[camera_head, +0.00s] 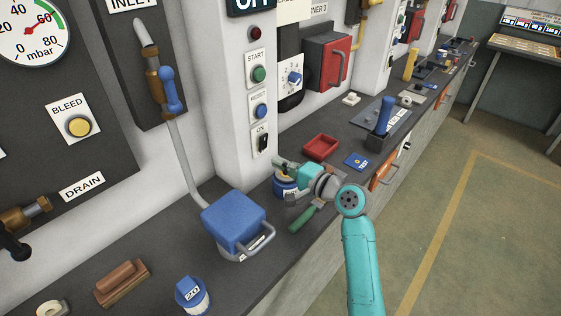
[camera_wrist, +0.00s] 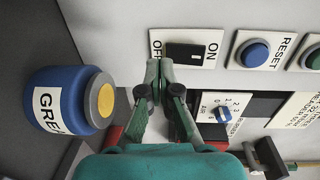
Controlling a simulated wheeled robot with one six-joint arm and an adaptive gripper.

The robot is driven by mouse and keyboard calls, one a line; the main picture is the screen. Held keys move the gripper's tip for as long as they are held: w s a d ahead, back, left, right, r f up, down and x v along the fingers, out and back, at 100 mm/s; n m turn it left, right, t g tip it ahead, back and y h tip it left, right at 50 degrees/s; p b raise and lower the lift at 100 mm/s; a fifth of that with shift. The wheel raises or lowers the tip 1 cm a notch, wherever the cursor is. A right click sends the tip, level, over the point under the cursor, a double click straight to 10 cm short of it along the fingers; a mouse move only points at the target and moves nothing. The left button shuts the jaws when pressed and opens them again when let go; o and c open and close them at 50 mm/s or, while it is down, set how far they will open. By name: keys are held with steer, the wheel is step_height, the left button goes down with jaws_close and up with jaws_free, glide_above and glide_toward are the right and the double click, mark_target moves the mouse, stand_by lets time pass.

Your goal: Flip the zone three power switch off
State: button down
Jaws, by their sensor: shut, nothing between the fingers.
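A black rocker switch (camera_head: 263,144) sits on a white plate on the pillar's side, under a green START and a blue RESET button. The wrist view shows the switch (camera_wrist: 186,51) sideways, with ON at its right and OFF at its left. No zone number is legible on it, and I cannot tell which way the rocker is tipped. My gripper (camera_head: 279,163) is shut and empty, pointing toward the pillar just below and right of the switch. In the wrist view the closed fingertips (camera_wrist: 160,68) lie beside the plate's OFF end; I cannot tell whether they touch.
A blue grease tin (camera_wrist: 60,100) stands on the bench under my gripper. A blue-lidded box (camera_head: 234,222) with a metal handle stands left of it. A green-handled tool (camera_head: 303,218), a red tray (camera_head: 320,147) and a blue card (camera_head: 357,161) lie nearby. A rotary knob (camera_head: 294,77) is right of the pillar.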

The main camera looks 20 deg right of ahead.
steer(key=s+d+f, duration=0.1)
steer(key=s+d, duration=0.3)
steer(key=s, duration=0.3)
steer(key=shift+s+d+f, duration=0.3)
steer(key=shift+s, duration=0.05)
